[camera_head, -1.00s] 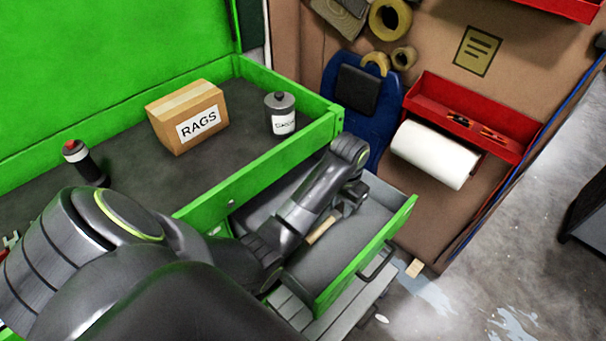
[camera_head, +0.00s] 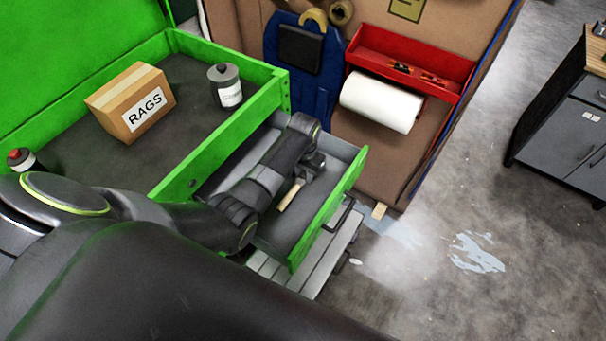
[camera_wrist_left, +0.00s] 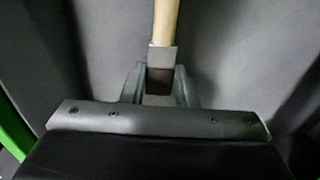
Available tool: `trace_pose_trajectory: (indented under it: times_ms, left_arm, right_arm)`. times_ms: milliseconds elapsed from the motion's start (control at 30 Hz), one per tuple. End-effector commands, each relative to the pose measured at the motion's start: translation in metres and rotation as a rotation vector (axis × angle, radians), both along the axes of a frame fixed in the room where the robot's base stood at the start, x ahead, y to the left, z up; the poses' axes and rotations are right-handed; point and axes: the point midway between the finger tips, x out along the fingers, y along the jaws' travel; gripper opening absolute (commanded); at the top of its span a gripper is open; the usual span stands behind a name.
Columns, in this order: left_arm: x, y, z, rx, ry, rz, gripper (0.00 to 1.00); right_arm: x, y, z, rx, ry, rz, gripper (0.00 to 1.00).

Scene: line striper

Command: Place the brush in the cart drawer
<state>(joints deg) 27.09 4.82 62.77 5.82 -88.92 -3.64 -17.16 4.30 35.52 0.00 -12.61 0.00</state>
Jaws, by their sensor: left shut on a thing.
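The brush shows as a pale wooden handle (camera_head: 291,194) inside the open cart drawer (camera_head: 325,222), which is grey with a green front. My left gripper (camera_head: 312,165) reaches down into the drawer and is shut on the brush. In the left wrist view the brush (camera_wrist_left: 165,25) has a wooden handle, a grey metal band and a dark end between the gripper's fingers (camera_wrist_left: 160,85). The grey drawer surface fills the background there. I cannot tell whether the brush touches the drawer bottom. My right gripper is not in view.
A red shelf with a paper roll (camera_head: 382,102) is on the wall. A grey cabinet (camera_head: 566,115) stands at right; the floor between is open.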

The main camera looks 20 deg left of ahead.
Motion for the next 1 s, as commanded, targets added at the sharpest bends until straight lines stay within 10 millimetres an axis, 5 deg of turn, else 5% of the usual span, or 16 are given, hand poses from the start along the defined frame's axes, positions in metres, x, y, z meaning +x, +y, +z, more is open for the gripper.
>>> trace_pose_trajectory:
  times_ms: [567, 600, 733, 1000]
  left_arm:
    - [0.000, 0.000, -0.020, 0.000, -0.001, 0.000, 0.04]
    - [0.000, 0.000, -0.019, 0.000, -0.001, 0.000, 0.32]
    - [0.000, 0.000, -0.019, 0.000, -0.001, 0.000, 0.48]
    - [0.000, 0.000, -0.018, 0.000, -0.001, 0.000, 0.48]
  right_arm:
    - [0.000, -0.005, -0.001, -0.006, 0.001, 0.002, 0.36]
    - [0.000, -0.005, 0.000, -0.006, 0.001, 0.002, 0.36]
    - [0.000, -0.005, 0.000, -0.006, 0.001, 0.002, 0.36]
    - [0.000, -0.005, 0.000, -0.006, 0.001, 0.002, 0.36]
